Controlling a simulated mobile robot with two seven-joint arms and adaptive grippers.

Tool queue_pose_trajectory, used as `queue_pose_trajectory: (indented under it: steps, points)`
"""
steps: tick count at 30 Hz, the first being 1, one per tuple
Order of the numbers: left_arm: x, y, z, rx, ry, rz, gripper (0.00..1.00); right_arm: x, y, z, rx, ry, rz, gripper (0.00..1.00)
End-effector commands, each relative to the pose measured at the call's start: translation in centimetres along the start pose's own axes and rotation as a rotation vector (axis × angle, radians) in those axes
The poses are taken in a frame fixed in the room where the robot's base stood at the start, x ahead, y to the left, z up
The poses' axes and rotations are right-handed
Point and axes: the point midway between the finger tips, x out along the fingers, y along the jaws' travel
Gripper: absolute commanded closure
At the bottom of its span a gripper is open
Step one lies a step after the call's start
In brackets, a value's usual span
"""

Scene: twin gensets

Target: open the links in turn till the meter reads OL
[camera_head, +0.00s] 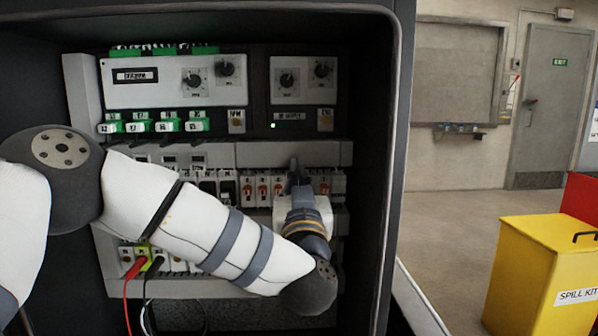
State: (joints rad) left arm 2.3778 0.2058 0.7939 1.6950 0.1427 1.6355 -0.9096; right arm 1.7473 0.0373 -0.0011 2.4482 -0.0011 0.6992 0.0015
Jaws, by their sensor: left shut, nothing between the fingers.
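A row of small white blocks with orange levers (262,188), which may be the links, runs across the middle of the open cabinet. My left gripper (298,172) is shut and empty, at the right part of this row. It covers some of the blocks, and I cannot tell whether it touches one. A white panel with a small dark display (135,76) sits at the upper left; its reading is too blurred to make out. Several green-and-white terminals (156,126) are below it. A red lead (128,275) and a black lead (150,275) plug in at the lower left. My right gripper is out of view.
My left arm crosses the cabinet and hides much of its lower middle. The cabinet's right edge (392,170) stands close to the gripper. A yellow spill kit bin (540,275) stands on the floor at right. A grey door (550,105) is behind.

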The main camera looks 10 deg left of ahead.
Motion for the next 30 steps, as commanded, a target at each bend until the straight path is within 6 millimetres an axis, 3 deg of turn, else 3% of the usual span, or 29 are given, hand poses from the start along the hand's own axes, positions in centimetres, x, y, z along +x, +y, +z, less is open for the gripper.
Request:
queue_pose_trajectory:
  steps: [15, 22, 30]
  points:
    - [-0.5, 0.0, 1.1, -0.001, 0.002, 0.000, 1.00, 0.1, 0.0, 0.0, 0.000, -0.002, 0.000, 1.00]
    - [-1.2, 0.0, 3.2, -0.001, 0.003, -0.001, 1.00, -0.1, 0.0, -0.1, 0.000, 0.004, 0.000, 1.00]
    - [-1.2, -0.1, 3.4, 0.000, -0.002, -0.001, 1.00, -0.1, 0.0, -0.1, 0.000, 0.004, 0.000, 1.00]
